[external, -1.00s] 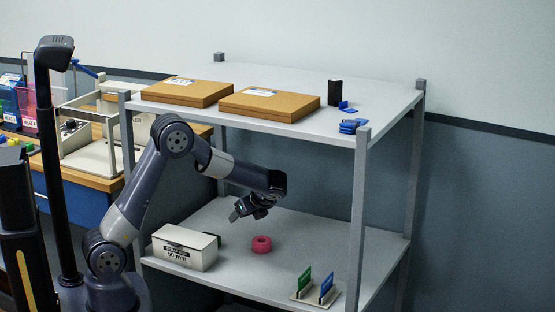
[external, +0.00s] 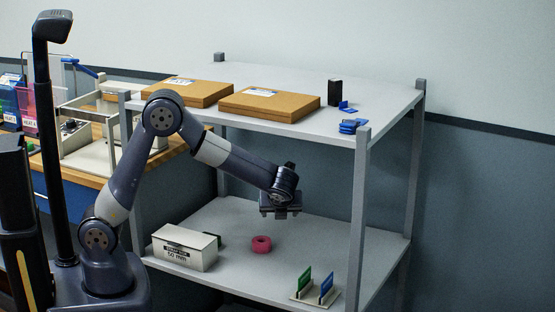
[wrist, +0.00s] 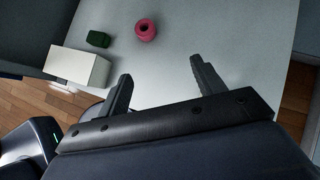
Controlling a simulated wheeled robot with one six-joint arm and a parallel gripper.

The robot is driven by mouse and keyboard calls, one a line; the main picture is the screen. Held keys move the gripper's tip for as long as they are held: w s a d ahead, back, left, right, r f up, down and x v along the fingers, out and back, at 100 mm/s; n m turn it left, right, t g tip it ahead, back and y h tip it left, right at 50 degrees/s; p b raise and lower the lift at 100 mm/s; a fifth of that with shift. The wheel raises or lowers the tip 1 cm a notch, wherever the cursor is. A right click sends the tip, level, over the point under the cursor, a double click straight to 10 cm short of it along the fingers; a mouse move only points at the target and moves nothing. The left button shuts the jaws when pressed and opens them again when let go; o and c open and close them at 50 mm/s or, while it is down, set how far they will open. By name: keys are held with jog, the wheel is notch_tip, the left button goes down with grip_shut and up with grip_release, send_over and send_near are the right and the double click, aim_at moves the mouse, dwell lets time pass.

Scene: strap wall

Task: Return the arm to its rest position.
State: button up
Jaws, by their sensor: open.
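My gripper (external: 280,211) hangs over the lower shelf (external: 300,262), in front of the opening between the two shelves, on my bent arm. In the wrist view its two fingers (wrist: 160,88) stand wide apart with nothing between them. A pink ring-shaped roll (external: 261,244) lies on the lower shelf, below and left of the gripper. It also shows in the wrist view (wrist: 146,30), beyond the fingers.
A white box marked 50 mm (external: 185,247) and a dark green item (wrist: 99,38) lie left of the roll. Green and blue cards (external: 315,287) stand at the shelf's front right. The upper shelf (external: 310,75) holds two cardboard boxes (external: 270,104). A rack post (external: 358,215) stands right.

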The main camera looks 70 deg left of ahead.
jog(key=d+r+m+t+h+p, duration=0.1)
jog(key=d+r+m+t+p, duration=0.1)
jog(key=d, duration=0.5)
jog(key=d+r+m+t+h+p, duration=0.1)
jog(key=d+r+m+t+p, duration=0.1)
jog(key=d+r, duration=0.4)
jog(key=shift+s+d+r+m+p, duration=0.25)
jog(key=shift+s+d+m+p, duration=0.2)
jog(key=shift+m+p, duration=0.6)
